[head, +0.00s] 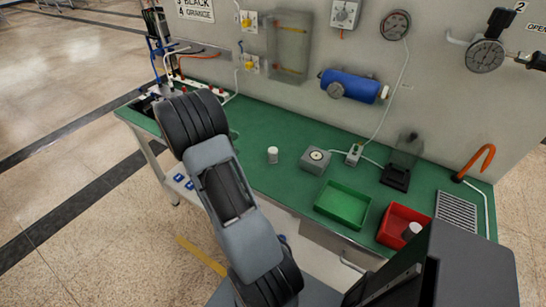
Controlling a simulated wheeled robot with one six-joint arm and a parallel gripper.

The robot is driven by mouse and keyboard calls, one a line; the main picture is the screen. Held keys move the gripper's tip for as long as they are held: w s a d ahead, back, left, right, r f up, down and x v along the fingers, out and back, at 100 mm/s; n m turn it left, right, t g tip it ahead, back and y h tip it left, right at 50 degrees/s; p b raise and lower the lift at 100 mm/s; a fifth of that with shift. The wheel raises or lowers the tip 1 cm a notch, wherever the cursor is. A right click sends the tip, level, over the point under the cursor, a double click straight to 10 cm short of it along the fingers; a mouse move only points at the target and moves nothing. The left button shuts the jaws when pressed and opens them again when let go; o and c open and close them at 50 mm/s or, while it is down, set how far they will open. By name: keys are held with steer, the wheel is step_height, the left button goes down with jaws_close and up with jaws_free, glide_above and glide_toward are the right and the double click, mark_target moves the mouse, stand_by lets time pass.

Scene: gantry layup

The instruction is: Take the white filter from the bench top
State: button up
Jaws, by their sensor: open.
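A small white cylinder, which looks like the white filter (272,155), stands upright on the green bench top (255,125). It is left of a grey box with a round dial, with bare green surface around it. A second whitish cylinder (411,231) sits in the red tray (392,222) near the bench's front right. My arm rises across the left middle of the head view, in front of part of the bench. My gripper is not seen in this view.
The grey dial box (315,160) and a green tray (343,204) stand right of the filter. Beyond are a cable-linked block (354,154), a black stand (396,178), a metal grate (456,211) and an orange hook (478,162). The wall panel behind carries gauges and a blue cylinder (350,85).

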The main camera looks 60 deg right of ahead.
glide_toward(273, 150)
steer(key=shift+g, duration=0.4)
steer(key=x, duration=0.4)
steer(key=shift+w+f+p, duration=0.15)
steer(key=shift+f+p, duration=0.15)
steer(key=shift+p, duration=0.05)
steer(key=shift+p+x, duration=0.55)
steer(key=shift+x, duration=2.45)
steer(key=shift+w+d, duration=0.1)
steer(key=c, duration=1)
